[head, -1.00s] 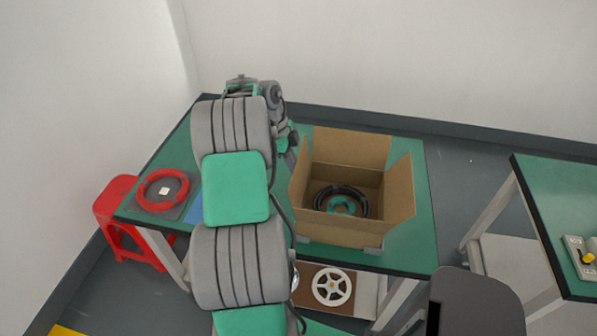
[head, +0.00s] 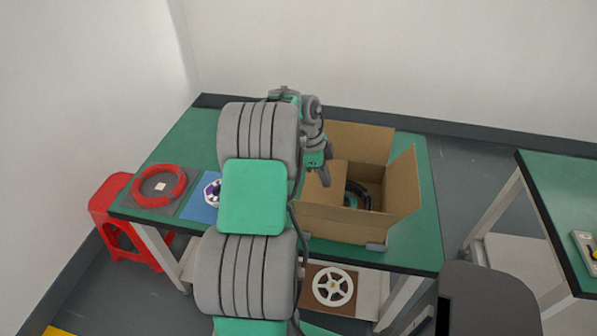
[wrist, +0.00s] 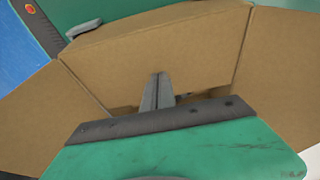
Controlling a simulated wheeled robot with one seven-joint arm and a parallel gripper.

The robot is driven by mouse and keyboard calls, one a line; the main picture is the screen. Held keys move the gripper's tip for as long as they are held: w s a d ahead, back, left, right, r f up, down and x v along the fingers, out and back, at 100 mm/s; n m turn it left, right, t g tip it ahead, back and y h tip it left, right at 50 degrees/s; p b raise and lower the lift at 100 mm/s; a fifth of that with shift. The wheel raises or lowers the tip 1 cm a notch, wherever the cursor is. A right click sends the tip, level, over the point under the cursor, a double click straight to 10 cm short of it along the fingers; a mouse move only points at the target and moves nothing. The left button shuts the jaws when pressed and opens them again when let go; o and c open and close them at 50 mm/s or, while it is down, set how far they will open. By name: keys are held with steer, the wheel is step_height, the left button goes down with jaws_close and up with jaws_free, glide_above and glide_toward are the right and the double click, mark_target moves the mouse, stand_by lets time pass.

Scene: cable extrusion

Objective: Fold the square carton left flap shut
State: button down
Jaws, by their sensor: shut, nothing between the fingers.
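The square carton (head: 345,226) stands open on the green table. Its left flap (head: 324,200) leans inward over the left part of the opening, not flat. My gripper (head: 324,181) is shut and empty, its fingertips at this flap's upper side. In the wrist view my shut fingers (wrist: 157,92) lie against or just in front of a tapered cardboard panel (wrist: 165,50); exact contact is unclear. The right flap (head: 403,185) and back flap (head: 360,142) stand up. A black ring (head: 360,192) inside is partly hidden by the left flap.
A red ring (head: 159,203) on a dark mat and a blue mat (head: 202,208) lie left on the table (head: 410,240). A red stool (head: 110,220) stands at left. A white reel (head: 334,286) sits below. Grey blocks (head: 376,246) sit at the carton's base.

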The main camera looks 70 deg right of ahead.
steer(key=shift+a+f, duration=0.1)
steer(key=shift+f, duration=0.15)
step_height(320, 180, up, 10)
steer(key=p, duration=0.6)
steer(key=shift+s+r, duration=0.1)
